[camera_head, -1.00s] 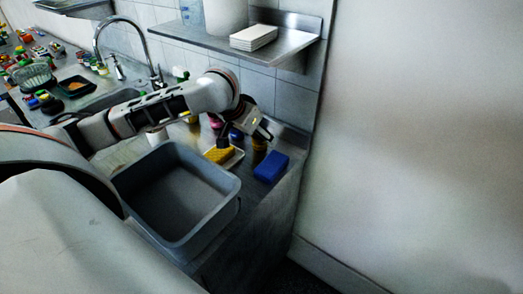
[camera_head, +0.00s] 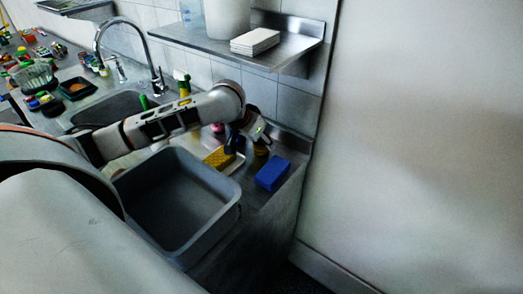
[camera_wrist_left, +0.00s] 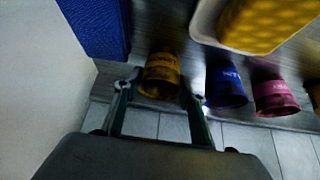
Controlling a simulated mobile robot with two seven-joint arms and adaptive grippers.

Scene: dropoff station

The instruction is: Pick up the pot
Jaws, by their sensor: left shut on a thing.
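A dark yellow pot (camera_head: 261,150) stands at the back right of the steel counter, partly hidden by my left gripper (camera_head: 260,137). In the left wrist view the yellow pot (camera_wrist_left: 160,76) is between the two fingers of my left gripper (camera_wrist_left: 158,92), which is shut on it. A blue pot (camera_wrist_left: 227,87) and a pink pot (camera_wrist_left: 274,97) stand in a row beside it; in the head view the blue pot (camera_head: 234,142) and pink pot (camera_head: 217,127) are partly hidden by my arm. My right gripper is not in view.
A blue block (camera_head: 272,174) lies close in front of the yellow pot. A yellow sponge (camera_head: 217,157) lies on a white dish (camera_head: 235,166) to its left. A grey tub (camera_head: 225,222) stands in front. A steel shelf (camera_head: 295,62) hangs above, and a wall is close on the right.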

